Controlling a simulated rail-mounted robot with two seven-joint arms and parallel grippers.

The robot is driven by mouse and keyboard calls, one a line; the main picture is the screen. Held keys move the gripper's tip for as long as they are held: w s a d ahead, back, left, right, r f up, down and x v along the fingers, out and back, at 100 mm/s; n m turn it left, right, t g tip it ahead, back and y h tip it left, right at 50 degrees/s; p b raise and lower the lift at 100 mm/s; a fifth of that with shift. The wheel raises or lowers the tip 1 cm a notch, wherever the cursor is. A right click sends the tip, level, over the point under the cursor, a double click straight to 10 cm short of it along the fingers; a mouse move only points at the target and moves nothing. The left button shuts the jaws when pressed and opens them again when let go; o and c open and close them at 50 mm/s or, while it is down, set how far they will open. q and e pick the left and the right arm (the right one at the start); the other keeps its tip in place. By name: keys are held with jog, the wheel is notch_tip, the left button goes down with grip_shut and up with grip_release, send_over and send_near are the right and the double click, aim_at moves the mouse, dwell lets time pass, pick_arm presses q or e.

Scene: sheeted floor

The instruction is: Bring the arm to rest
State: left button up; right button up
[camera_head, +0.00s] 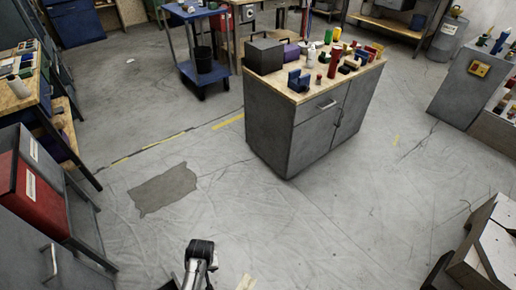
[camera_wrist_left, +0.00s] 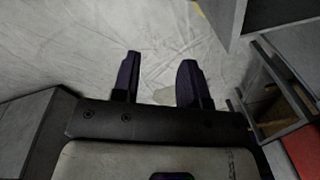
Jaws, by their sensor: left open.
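My left gripper (camera_wrist_left: 158,70) shows in the wrist view with its two dark fingers apart. Nothing is between them; the pale sheeted floor (camera_wrist_left: 163,40) lies beyond the fingertips. In the head view, a grey and black part of my own arm (camera_head: 199,258) shows at the bottom edge, over the floor. The gripper's fingers cannot be made out in the head view. My right gripper is in neither view.
A grey cabinet (camera_head: 290,140) with a wooden top carries several small objects. A blue cart (camera_head: 200,70) stands farther back. The middle floor is clear.

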pick_arm(q)
jog(key=w+r+m+t+p, duration=0.1)
jog(key=w+r+t, duration=0.1)
jog(key=r, duration=0.7)
jog(key=w+r+m+t, duration=0.1)
jog(key=w+r+t, duration=0.15)
jog(key=r, duration=0.65)
jog(key=s+a+r+m+t+h+p, duration=0.1)
jog(key=s+r+p, duration=0.2)
jog(key=s+r, duration=0.35)
jog(key=s+a+r+t+p, duration=0.1)
jog(key=s+r+t+p, duration=0.1)
jog(key=s+r, duration=0.4)
jog(key=s+r+m+g+p, duration=0.15)
jog(key=s+p, duration=0.35)
jog(key=s, duration=0.5)
jog(key=s+r+n+g+p, duration=0.1)
jog(key=s+g+p, duration=0.25)
jog(key=s, duration=0.65)
notch_tip(320, 180, up, 37)
jog(key=w+t+p, duration=0.1)
jog(key=p, duration=3.6)
jog(key=shift+a+r+p, duration=0.15)
jog(key=shift+a+p, duration=0.15)
jog(key=shift+p, duration=0.1)
